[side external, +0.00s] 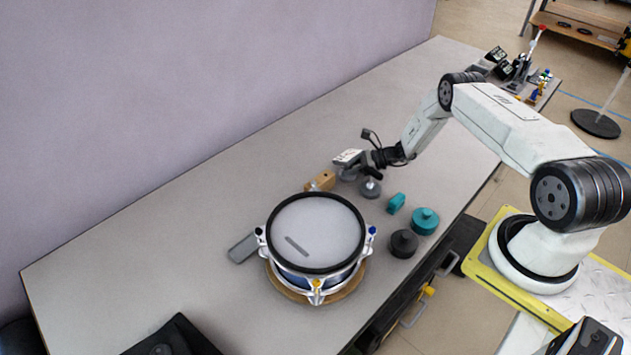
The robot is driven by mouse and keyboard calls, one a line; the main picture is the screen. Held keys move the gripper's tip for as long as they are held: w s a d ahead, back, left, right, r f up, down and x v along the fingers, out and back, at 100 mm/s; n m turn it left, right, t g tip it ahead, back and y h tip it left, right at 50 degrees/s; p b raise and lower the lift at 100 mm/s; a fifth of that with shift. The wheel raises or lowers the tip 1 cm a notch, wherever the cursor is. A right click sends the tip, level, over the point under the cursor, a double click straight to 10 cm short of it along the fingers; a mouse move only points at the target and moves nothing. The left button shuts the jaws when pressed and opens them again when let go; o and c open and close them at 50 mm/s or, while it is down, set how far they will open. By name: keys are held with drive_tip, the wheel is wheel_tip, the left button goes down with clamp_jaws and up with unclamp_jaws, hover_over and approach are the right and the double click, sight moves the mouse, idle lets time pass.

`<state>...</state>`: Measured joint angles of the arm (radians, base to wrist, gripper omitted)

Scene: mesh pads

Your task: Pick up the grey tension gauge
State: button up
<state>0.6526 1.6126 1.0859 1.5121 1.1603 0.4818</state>
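A grey round gauge (370,188) with a small knob on top sits on the table, behind and to the right of the drum. It appears to be the grey tension gauge. My gripper (358,171) is just above and behind it, at the upper left of the gauge in the picture. The fingers are small and partly overlapped by the gripper body, so their opening and any contact with the gauge cannot be made out. Similar round gauges stand nearer the table's front edge: a teal one (425,222) and a dark one (404,244).
A drum (317,233) with a pale head and a dark stick-like mark stands on a round wooden base. A wooden block (321,182), a teal block (396,203) and a grey block (243,248) lie around it. The left of the table (140,255) is mostly clear.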

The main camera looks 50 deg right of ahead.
clamp_jaws()
drive_tip(key=shift+r, duration=0.1)
idle(1.0)
